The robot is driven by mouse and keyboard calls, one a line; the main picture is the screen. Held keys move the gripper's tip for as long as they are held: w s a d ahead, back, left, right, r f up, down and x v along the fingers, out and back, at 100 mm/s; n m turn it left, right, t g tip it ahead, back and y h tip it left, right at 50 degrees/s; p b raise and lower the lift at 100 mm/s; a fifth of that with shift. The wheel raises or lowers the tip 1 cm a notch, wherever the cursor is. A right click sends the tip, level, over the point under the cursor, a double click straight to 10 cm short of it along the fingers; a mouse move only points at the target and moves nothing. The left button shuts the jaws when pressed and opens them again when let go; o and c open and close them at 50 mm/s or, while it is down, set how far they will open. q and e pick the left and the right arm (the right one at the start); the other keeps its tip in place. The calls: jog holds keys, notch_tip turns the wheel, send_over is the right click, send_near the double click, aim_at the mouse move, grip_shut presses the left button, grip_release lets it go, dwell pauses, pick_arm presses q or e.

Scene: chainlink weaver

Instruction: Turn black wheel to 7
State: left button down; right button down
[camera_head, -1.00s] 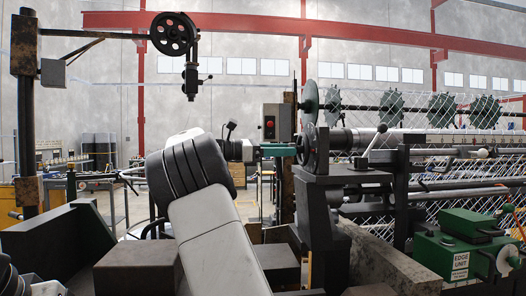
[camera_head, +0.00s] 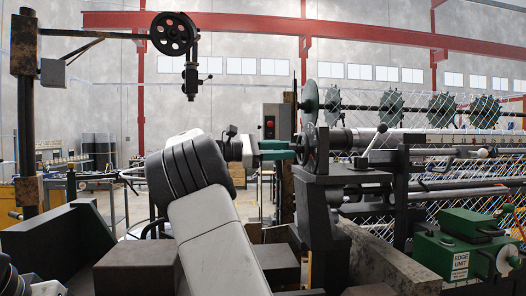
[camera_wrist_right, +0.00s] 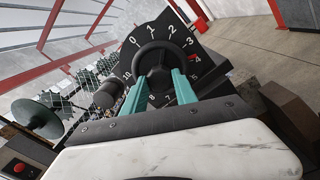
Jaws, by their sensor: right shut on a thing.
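The black wheel (camera_wrist_right: 154,58) is in the middle of the right wrist view, in front of a dark dial plate (camera_wrist_right: 205,72) with white numbers. The 0, 1, 2, 3 and 4 are readable along its top and right, and a small red mark lies beside the 4. The lower numbers are partly hidden by my fingers. My right gripper (camera_wrist_right: 158,88) has teal fingers shut on the wheel's rim. In the head view the wheel (camera_head: 318,150) is seen nearly edge-on, with my right gripper (camera_head: 291,150) at its left side. My left gripper is not in view.
A green edge unit (camera_head: 464,247) stands at the lower right. A second spoked handwheel (camera_head: 173,34) hangs at the upper left. A red-button box (camera_head: 275,122) is behind my right gripper. Dark blocks (camera_head: 137,265) stand low in front.

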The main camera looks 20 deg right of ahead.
jog(key=m+g, duration=0.1)
jog(key=m, duration=1.8)
jog(key=shift+w+m, duration=0.1)
jog(key=shift+m, duration=0.3)
jog(key=c, duration=1)
grip_release()
jog(key=shift+o, duration=0.2)
jog(key=v, duration=0.8)
